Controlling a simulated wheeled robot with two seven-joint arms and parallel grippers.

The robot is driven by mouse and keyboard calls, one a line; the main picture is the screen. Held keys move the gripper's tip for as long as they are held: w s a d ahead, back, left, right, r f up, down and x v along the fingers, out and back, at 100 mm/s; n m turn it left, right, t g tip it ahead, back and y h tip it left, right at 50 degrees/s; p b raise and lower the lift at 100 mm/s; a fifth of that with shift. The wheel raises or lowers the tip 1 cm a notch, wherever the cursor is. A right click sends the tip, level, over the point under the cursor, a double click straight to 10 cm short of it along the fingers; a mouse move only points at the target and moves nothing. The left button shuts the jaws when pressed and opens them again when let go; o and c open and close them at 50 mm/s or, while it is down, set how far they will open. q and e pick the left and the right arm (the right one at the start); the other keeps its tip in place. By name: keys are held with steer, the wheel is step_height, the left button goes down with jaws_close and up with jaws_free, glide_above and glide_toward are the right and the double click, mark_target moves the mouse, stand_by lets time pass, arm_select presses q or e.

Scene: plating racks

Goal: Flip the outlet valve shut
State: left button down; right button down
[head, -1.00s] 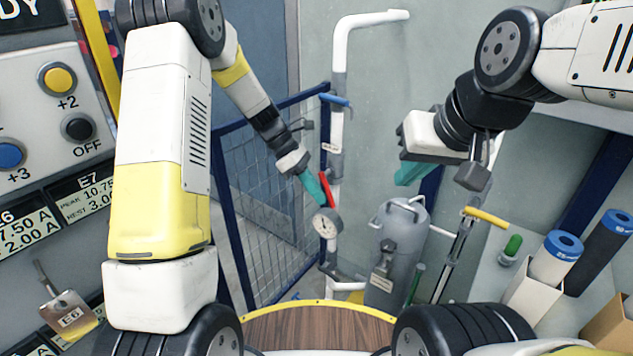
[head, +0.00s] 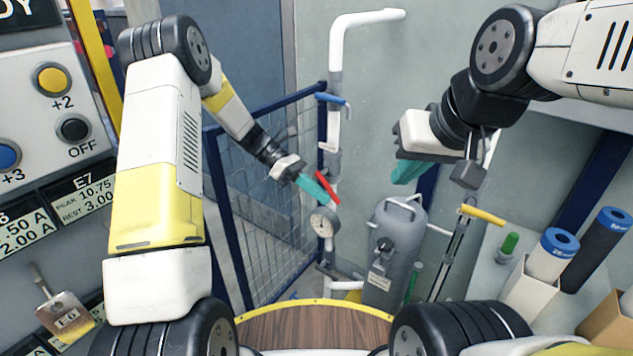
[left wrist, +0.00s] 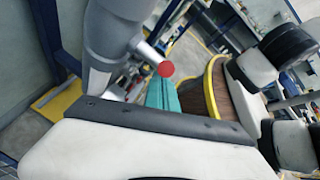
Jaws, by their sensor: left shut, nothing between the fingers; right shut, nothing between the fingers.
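A red valve handle (head: 328,187) sits on the white vertical pipe (head: 335,125), just above a round gauge (head: 324,222), slanting down to the right. My left gripper (head: 318,190) is shut and empty, its teal fingers right beside the red handle; whether they touch it I cannot tell. In the left wrist view the handle shows as a round red end (left wrist: 166,69) just beyond the teal fingers (left wrist: 163,93). A blue handle (head: 333,99) is higher on the pipe. The pipe tags are too small to read. My right gripper (head: 408,172) is shut and empty, away from the pipe.
A grey tank (head: 397,250) stands right of the gauge. A yellow handle (head: 484,216) is further right. A blue mesh gate (head: 262,215) is behind my left arm. A button panel (head: 45,110) fills the left. A wooden tabletop (head: 315,330) is in front.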

mark_target(328, 191)
arm_select(q)
steer(key=shift+s+d+r+g+h, duration=0.3)
steer(key=shift+d+r+g+h, duration=0.15)
steer(key=shift+h, duration=0.4)
steer(key=shift+s+d+r+g+h, duration=0.35)
steer(key=shift+g+h, duration=0.2)
steer(key=shift+h, duration=0.3)
steer(key=shift+d+r, duration=0.2)
steer(key=shift+r, duration=0.1)
steer(key=shift+r, duration=0.3)
steer(key=s+a+r, duration=0.1)
steer(key=s+r, duration=0.3)
steer(key=s, duration=1.2)
steer(key=shift+r, duration=0.1)
